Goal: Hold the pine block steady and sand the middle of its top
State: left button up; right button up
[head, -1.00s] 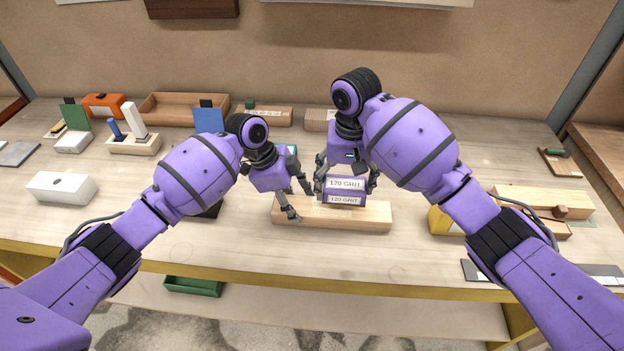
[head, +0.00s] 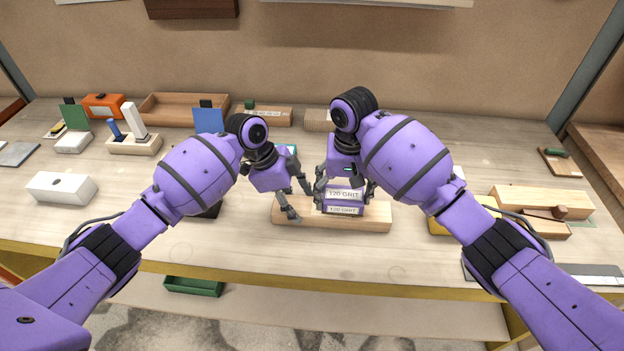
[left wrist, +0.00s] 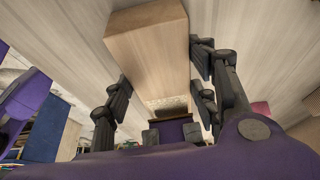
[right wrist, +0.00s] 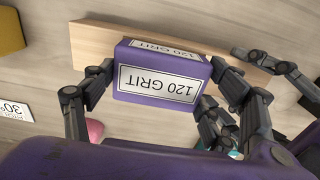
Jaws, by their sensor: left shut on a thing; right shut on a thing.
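The pine block (head: 376,217) lies flat on the bench, long side across the head view. My left gripper (head: 297,203) is shut on its left end; in the left wrist view the fingers sit either side of the pine block (left wrist: 148,45). My right gripper (head: 344,192) is shut on a purple sanding block (head: 343,203) with white 120 GRIT labels, its fingers on either side. In the right wrist view the sanding block (right wrist: 160,75) sits over the middle of the pine block's top. Its underside is hidden, so I cannot tell whether it touches.
A yellow thing (head: 452,221) stands to the right, partly behind my right arm. A white box (head: 62,188) is at the left. A wooden tray (head: 184,107) and other items line the back. The bench front is mostly clear.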

aim_at(330, 194)
pick_arm(q)
jog(key=shift+w+r, duration=0.1)
jog(key=shift+r, duration=0.15)
pick_arm(e)
jog(key=shift+f, duration=0.7)
jog(key=shift+a, duration=0.15)
jog(key=shift+a+r, duration=0.15)
jog(key=shift+a, duration=1.15)
pick_arm(q)
jog(key=shift+d, duration=0.2)
pick_arm(e)
jog(key=shift+a, duration=0.3)
pick_arm(q)
jog(key=shift+d, duration=0.15)
pick_arm(e)
jog(key=shift+d, duration=0.1)
jog(key=shift+d+r, duration=0.1)
jog(key=shift+d, duration=1.15)
